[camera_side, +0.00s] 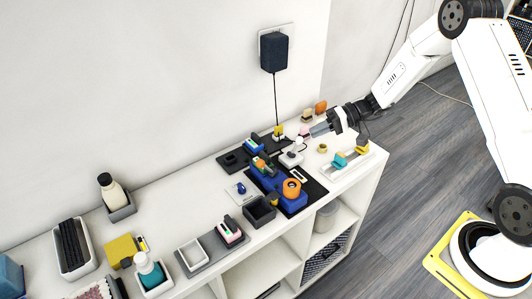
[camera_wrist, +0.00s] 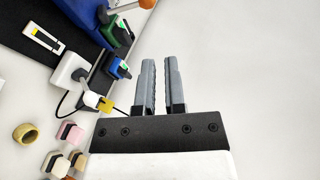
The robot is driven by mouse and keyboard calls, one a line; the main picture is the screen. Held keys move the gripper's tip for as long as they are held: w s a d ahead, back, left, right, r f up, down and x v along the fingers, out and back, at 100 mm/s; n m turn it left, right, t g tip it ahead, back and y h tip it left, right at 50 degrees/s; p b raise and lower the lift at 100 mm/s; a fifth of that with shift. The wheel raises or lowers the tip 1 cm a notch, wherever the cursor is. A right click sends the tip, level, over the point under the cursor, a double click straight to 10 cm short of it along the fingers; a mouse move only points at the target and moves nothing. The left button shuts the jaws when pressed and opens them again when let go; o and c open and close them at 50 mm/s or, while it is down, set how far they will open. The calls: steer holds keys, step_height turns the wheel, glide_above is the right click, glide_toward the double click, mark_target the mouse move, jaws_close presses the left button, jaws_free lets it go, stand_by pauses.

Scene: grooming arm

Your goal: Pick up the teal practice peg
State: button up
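The teal practice peg (camera_side: 340,160) appears as a small teal piece on a white tray (camera_side: 336,171) near the right end of the white counter, beside a yellow piece (camera_side: 361,149). My gripper (camera_side: 318,131) hangs above the counter, behind and left of the teal peg in the side view, and apart from it. In the wrist view, my two grey fingers (camera_wrist: 160,85) stand side by side with a narrow gap and nothing between them. I cannot make out the teal peg in the wrist view.
A white box (camera_wrist: 72,70), a yellow ring (camera_wrist: 26,132) and several small hexagonal pieces (camera_wrist: 70,132) lie left of my fingers in the wrist view. An orange roll (camera_side: 291,188) and blue holder stand on a black mat. A wall adapter (camera_side: 273,53) hangs behind with its cord.

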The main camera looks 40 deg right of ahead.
steer(key=o, duration=1.1)
steer(key=shift+c, duration=0.2)
steer(key=n+g+h, duration=0.6)
steer(key=n+h, duration=0.6)
steer(key=n, duration=0.9)
glide_above(341, 155)
steer(key=shift+f, duration=5.25)
steer(key=shift+s, duration=0.1)
